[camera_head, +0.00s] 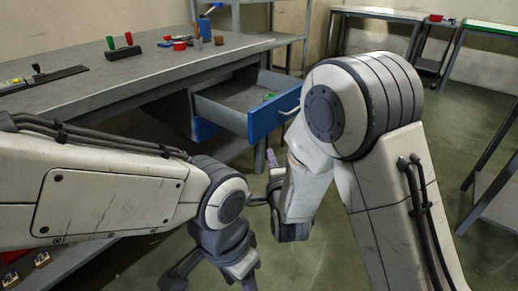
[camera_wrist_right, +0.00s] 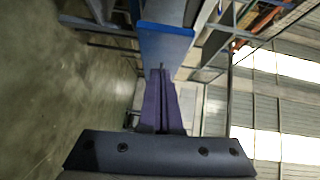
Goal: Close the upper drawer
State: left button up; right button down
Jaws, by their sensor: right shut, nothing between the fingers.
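The upper drawer is pulled out from under the workbench. Its blue front (camera_head: 273,114) has a pale handle (camera_head: 290,108), and a small green item (camera_head: 268,97) lies inside the drawer. My right gripper (camera_head: 271,157) is below and in front of the blue front, partly hidden by my right arm. In the right wrist view its purple fingers (camera_wrist_right: 161,72) are shut and empty, pointing at the blue drawer front (camera_wrist_right: 166,45); I cannot tell whether they touch it. My left gripper (camera_head: 210,284) hangs low at the bottom edge, its fingertips not clearly visible.
The workbench (camera_head: 150,68) carries red and green items (camera_head: 123,42), a red piece (camera_head: 180,42) and several small containers. A blue lower drawer front (camera_head: 206,129) sits beneath, left of the open drawer. Open floor (camera_head: 330,240) lies in front; more tables stand at the back right.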

jog(key=m+t, duration=0.1)
jog(key=b, duration=0.2)
send_near(257, 126)
jog(key=w+d, duration=0.2)
jog(key=w, duration=0.1)
jog(key=shift+w+a+f, duration=0.15)
jog(key=shift+w+a, duration=0.95)
pick_arm(q)
jog(key=shift+f, duration=1.55)
pick_arm(e)
jog(key=shift+w+a, duration=0.3)
jog(key=shift+a, duration=0.1)
